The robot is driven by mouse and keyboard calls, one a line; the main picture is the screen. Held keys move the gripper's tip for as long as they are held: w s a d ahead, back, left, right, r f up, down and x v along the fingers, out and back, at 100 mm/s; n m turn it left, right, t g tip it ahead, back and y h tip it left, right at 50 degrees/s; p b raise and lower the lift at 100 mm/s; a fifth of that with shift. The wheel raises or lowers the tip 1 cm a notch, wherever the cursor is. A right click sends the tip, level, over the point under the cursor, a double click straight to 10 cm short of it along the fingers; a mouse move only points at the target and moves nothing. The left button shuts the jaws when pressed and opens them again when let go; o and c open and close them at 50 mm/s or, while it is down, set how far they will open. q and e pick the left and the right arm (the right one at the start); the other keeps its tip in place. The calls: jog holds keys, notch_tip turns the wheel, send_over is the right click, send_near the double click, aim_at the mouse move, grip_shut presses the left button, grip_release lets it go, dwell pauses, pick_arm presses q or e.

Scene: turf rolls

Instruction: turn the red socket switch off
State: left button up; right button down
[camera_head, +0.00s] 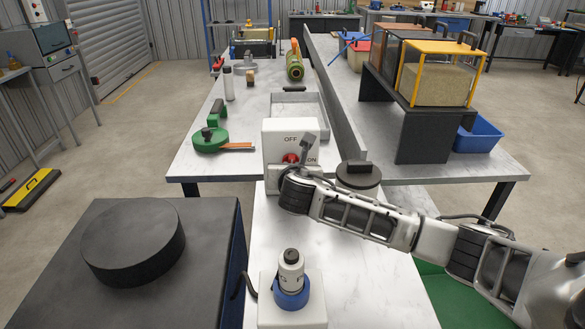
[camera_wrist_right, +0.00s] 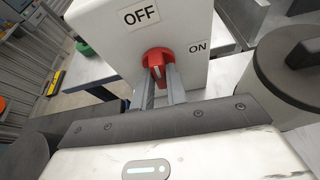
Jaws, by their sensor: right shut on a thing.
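The red socket switch (camera_head: 290,158) is a red rotary knob on the front of a white box (camera_head: 288,133) marked OFF above and ON to the right. In the right wrist view the red switch (camera_wrist_right: 157,58) sits between my right gripper's two fingers (camera_wrist_right: 160,85), which are shut on its raised grip. The grip looks nearly upright, tilted slightly; its exact setting is hard to tell. In the head view my right gripper (camera_head: 296,172) reaches in from the right and partly covers the switch. My left gripper is not in view.
A white and blue plug-like device (camera_head: 291,275) on a white base stands in front. A dark round block (camera_head: 133,240) lies at left. A grey lidded pot (camera_wrist_right: 295,62) stands close right of the gripper.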

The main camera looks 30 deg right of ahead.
jog(key=shift+n, duration=0.4)
dwell(0.3)
jog(key=c, duration=1.4)
grip_release()
jog(key=shift+a, duration=0.1)
jog(key=v, duration=1.6)
jog(key=shift+w, duration=0.15)
jog(key=shift+a, duration=0.15)
